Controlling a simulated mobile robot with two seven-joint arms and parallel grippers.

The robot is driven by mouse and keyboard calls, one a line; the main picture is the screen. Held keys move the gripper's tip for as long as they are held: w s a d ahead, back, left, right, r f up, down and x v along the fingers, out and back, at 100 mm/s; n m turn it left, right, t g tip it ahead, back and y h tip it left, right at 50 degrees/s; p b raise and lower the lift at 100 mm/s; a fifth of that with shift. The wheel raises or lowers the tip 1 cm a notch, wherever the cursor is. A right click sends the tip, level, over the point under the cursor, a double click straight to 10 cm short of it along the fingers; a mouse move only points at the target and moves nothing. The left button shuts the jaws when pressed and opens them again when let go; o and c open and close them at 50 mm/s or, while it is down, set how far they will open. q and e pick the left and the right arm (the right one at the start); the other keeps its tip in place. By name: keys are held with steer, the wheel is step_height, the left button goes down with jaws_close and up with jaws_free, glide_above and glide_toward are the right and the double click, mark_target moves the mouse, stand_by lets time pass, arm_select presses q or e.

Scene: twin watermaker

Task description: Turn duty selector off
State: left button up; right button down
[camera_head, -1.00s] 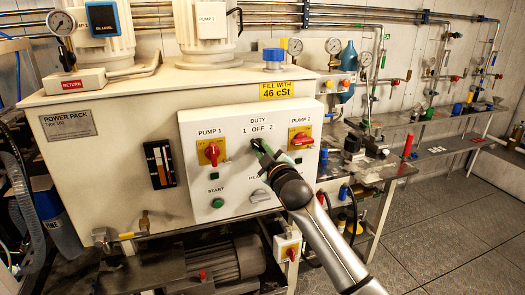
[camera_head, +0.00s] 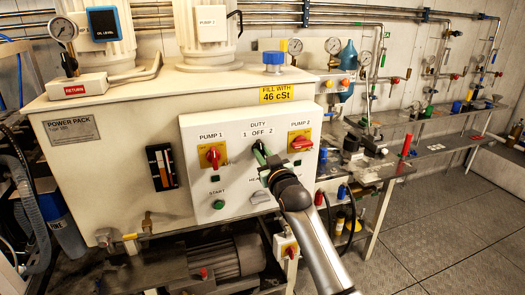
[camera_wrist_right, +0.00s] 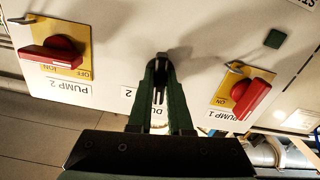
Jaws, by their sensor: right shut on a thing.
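The duty selector (camera_wrist_right: 160,60) is a small dark knob under the "1 OFF 2" marking on the white control panel (camera_head: 236,193). My right gripper (camera_head: 262,156) has its green fingers shut on the knob. In the right wrist view the gripper (camera_wrist_right: 160,78) meets the knob from below, and the panel appears upside down. The fingers hide most of the knob, so I cannot tell which mark it points to. My left gripper is not in view.
The red pump 1 switch (camera_head: 212,155) is left of the selector and the red pump 2 switch (camera_head: 301,142) is right of it. A green start button (camera_head: 218,204) sits below. Gauges and valves line the wall at right. The floor at right is clear.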

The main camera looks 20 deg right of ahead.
steer(key=shift+m, duration=0.6)
steer(key=shift+p, duration=0.3)
steer(key=shift+f, duration=0.1)
steer(key=c, duration=0.8)
jaws_free()
steer(key=shift+c, duration=0.2)
steer(key=shift+s, duration=0.1)
steer(key=s+b, duration=0.1)
steer(key=s, duration=1.1)
steer(key=shift+s+d, duration=0.2)
